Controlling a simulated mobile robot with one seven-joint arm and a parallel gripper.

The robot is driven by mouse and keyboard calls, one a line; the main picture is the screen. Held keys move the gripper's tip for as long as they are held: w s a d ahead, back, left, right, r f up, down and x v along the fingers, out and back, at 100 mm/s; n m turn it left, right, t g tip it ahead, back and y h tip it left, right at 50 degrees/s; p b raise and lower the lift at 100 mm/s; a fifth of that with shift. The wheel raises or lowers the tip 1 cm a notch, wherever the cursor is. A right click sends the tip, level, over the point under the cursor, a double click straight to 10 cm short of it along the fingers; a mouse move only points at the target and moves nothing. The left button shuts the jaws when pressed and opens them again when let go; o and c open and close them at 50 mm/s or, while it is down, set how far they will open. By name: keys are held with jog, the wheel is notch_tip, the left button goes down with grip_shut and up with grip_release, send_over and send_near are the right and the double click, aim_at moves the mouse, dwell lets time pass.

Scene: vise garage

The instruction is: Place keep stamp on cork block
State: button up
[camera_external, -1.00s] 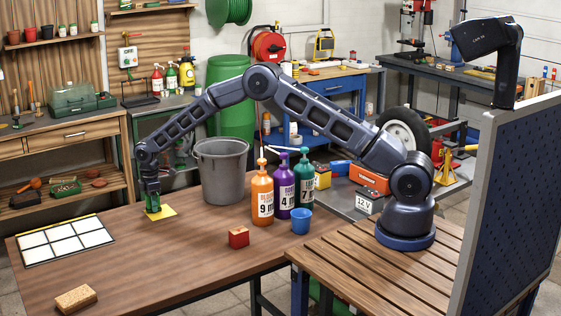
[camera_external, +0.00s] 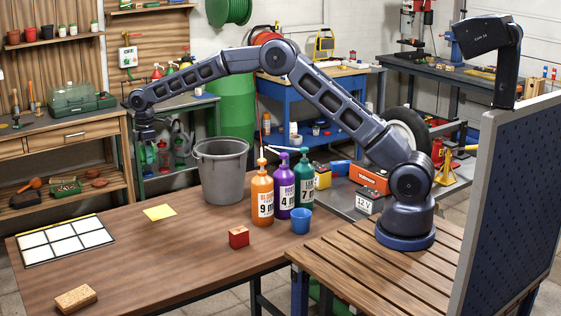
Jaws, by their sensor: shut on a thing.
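The cork block (camera_external: 75,299), tan and speckled, lies at the front left of the brown wooden table. My gripper (camera_external: 147,153) is raised well above the table's far left part, far behind and above the cork block. It is shut on a small green stamp (camera_external: 147,158), which I take to be the keep stamp; its lettering cannot be read and the gripper hides much of it. The yellow pad (camera_external: 160,212) lies bare on the table below. A red block-like stamp (camera_external: 239,237) stands near the table's middle.
A white gridded board (camera_external: 66,241) lies at the table's left. A grey bucket (camera_external: 222,172) stands at the back. Orange (camera_external: 262,200), purple (camera_external: 281,190) and green (camera_external: 302,190) bottles and a blue cup (camera_external: 301,221) stand right of it. The table's front middle is clear.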

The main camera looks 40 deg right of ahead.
jog(key=shift+r, duration=0.25)
jog(key=shift+s+a, duration=0.15)
jog(key=shift+a, duration=0.2)
jog(key=s+a, duration=0.7)
jog(key=a, duration=0.6)
notch_tip(320, 180, up, 3)
jog(key=n, duration=0.2)
send_over(85, 292)
notch_tip(85, 292, down, 20)
jog(key=shift+w+r, duration=0.1)
jog(key=o, duration=1)
